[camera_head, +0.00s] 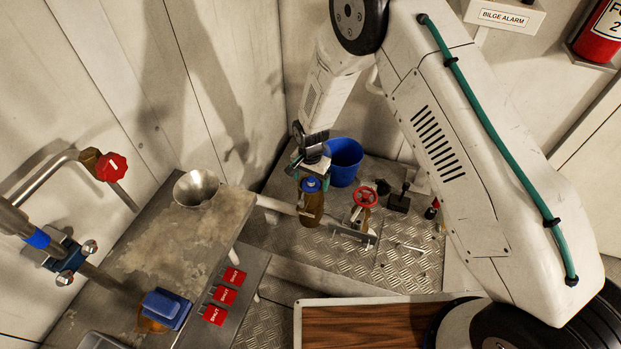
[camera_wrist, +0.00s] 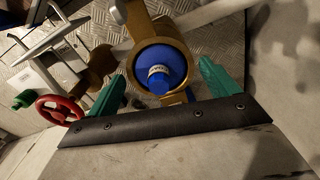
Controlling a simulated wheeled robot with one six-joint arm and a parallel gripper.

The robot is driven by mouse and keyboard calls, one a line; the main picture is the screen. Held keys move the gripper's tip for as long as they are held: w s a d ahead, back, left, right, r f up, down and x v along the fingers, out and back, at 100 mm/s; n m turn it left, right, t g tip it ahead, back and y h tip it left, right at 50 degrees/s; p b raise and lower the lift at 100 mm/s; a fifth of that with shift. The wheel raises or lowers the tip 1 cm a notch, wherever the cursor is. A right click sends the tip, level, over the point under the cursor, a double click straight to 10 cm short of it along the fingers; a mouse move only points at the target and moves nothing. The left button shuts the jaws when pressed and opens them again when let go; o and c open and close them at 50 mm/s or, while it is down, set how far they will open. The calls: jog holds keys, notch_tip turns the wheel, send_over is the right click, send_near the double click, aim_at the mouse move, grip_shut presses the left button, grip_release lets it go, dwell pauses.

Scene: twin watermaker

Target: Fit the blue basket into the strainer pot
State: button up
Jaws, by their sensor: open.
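The strainer pot (camera_head: 312,209) is a bronze, upright body on a pipe above the floor plate. In the wrist view its round rim (camera_wrist: 139,52) encircles the blue basket (camera_wrist: 160,70). The basket also shows at the pot's top in the head view (camera_head: 312,184). It appears to sit in the mouth; how deep it sits cannot be told. My gripper (camera_wrist: 163,74) is open, with one green finger on each side of the basket and a visible gap to it. In the head view my gripper (camera_head: 311,172) is just above the pot, partly hidden by its own wrist.
A blue bucket (camera_head: 345,158) stands behind the pot. A red handwheel valve (camera_head: 364,195) is close on its right. Treadplate floor (camera_head: 285,240) is partly clear.

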jog(key=shift+r, duration=0.1)
notch_tip(320, 180, up, 8)
jog(key=shift+f, duration=0.2)
dwell(0.6)
jog(key=shift+s+d+n, duration=0.1)
jog(key=shift+s+n, duration=0.1)
jog(key=shift+n, duration=0.2)
jog(key=s+d+r+n, duration=0.1)
jog(key=s+d+r, duration=0.7)
jog(key=s+r, duration=0.3)
jog(key=s+d+r+n+t, duration=0.1)
jog(key=s+d+r+n, duration=0.1)
jog(key=s+d+r, duration=0.6)
jog(key=s+d+r+n, duration=0.2)
jog(key=s+d+r, duration=0.7)
jog(key=s+r, duration=0.6)
notch_tip(320, 180, up, 5)
jog(key=shift+s+r, duration=0.1)
jog(key=shift+s, duration=0.1)
